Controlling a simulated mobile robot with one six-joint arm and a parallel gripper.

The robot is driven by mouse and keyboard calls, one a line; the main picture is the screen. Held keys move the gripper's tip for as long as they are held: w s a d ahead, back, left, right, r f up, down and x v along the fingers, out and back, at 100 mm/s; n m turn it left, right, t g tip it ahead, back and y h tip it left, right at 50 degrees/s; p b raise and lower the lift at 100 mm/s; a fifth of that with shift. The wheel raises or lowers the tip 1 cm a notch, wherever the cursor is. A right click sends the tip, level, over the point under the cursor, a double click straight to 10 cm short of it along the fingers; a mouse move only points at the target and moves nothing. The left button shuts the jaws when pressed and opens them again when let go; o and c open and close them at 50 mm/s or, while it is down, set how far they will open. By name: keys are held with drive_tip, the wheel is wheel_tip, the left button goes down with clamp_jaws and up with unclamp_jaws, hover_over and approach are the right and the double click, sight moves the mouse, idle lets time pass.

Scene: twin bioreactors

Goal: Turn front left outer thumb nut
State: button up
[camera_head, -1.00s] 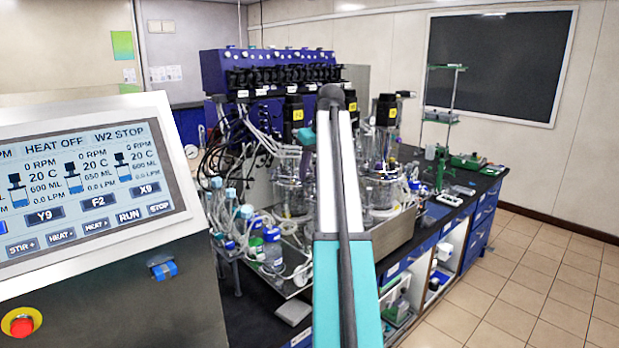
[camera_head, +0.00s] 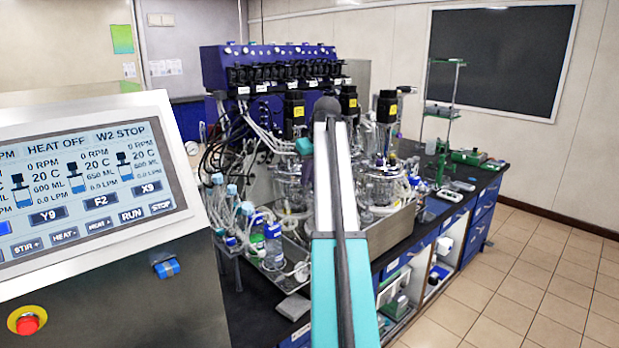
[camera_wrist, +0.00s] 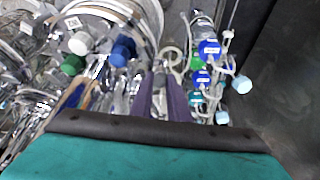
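My gripper (camera_wrist: 160,82) shows in the wrist view as two purple fingers with a gap between them, so it looks open. Metal parts show in and beyond the gap; I cannot tell whether the fingers touch any of them. A steel-topped vessel (camera_wrist: 145,14) with a numbered label stands to the upper left of the fingers, with white, green and blue caps near its rim. I cannot single out the front left outer thumb nut. In the head view my gripper's purple part (camera_head: 305,168) is partly hidden behind my arm, among the glass vessels (camera_head: 288,187).
Bottles with blue caps (camera_wrist: 209,48) and tubing stand right of my fingers in the wrist view. A control screen (camera_head: 85,190) fills the left of the head view. A blue pump rack (camera_head: 225,65) stands behind the vessels. The tiled floor (camera_head: 500,285) at right is clear.

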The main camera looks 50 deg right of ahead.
drive_tip(key=shift+a+m, duration=0.1)
drive_tip(key=shift+m, duration=0.3)
clamp_jaws()
drive_tip(key=m, duration=0.2)
drive_tip(key=m+h, duration=0.1)
drive_tip(key=m, duration=0.1)
drive_tip(key=shift+w+a+g+h, duration=0.15)
drive_tip(key=shift+g+h, duration=0.15)
drive_tip(key=shift+g, duration=0.1)
drive_tip(key=m+g+h, duration=0.1)
drive_tip(key=m, duration=0.3)
drive_tip(key=shift+w+b, duration=0.15)
drive_tip(key=shift+b, duration=0.15)
drive_tip(key=m, duration=0.1)
drive_tip(key=m+g, duration=0.1)
drive_tip(key=m, duration=0.1)
drive_tip(key=m+g, duration=0.1)
drive_tip(key=shift+w+a+m+h+b, duration=0.1)
drive_tip(key=shift+w+m+h+b, duration=0.2)
drive_tip(key=shift+h+b, duration=0.1)
drive_tip(key=m+g, duration=0.1)
drive_tip(key=m, duration=0.3)
drive_tip(key=shift+g+b, duration=0.3)
drive_tip(key=shift+b, duration=0.1)
drive_tip(key=shift+m, duration=0.4)
drive_tip(key=o, duration=0.9)
unclamp_jaws()
drive_tip(key=shift+c, duration=0.2)
